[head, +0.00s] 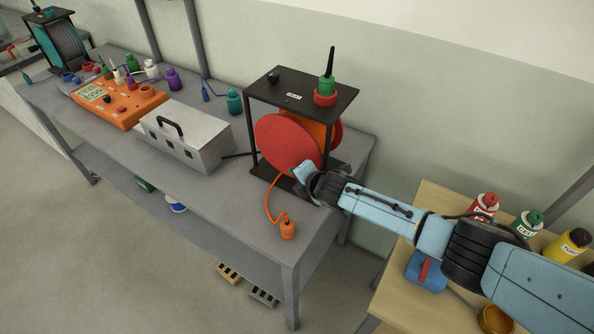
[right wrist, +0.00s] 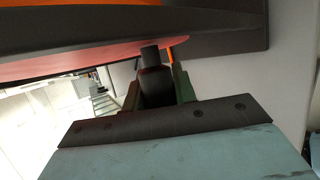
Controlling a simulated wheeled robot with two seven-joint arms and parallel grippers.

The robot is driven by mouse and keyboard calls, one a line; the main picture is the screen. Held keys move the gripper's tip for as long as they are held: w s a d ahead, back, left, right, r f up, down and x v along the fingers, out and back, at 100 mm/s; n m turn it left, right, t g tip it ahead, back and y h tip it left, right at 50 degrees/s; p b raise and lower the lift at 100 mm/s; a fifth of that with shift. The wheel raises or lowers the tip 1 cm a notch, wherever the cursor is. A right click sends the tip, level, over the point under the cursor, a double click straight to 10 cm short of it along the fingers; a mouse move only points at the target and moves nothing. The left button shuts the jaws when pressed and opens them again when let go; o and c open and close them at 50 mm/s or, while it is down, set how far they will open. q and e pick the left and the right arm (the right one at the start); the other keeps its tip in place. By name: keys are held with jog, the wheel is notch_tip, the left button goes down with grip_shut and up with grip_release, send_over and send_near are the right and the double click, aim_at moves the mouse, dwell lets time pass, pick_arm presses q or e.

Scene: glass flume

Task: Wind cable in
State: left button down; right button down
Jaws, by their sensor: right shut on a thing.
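A cable reel with red discs (head: 283,143) stands in a black frame (head: 262,92) on the grey bench's right part. Orange cable (head: 270,200) runs down from it to an orange plug (head: 288,229) near the bench's front edge. My right gripper (head: 309,178) is at the lower right of the front disc. In the right wrist view, the gripper (right wrist: 158,88) is shut on a dark crank handle (right wrist: 151,56) just under the red disc (right wrist: 100,60). The handle's far end is hidden. My left gripper is not in view.
A grey metal box (head: 187,135) and an orange instrument (head: 117,103) stand left of the reel. A wooden table (head: 395,289) at the right holds several bottles and a blue block with a red lever (head: 426,271). A green-and-red item (head: 326,90) stands on the frame.

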dwell(0.5)
jog(key=c, duration=1.1)
grip_release()
jog(key=shift+r, duration=0.1)
jog(key=shift+s+d+r+p, duration=0.2)
jog(key=shift+s+r+p, duration=0.05)
jog(key=shift+s+p, duration=0.15)
jog(key=p+v, duration=0.2)
jog(key=v, duration=1)
jog(key=shift+s+r, duration=0.1)
jog(key=shift+r, duration=0.05)
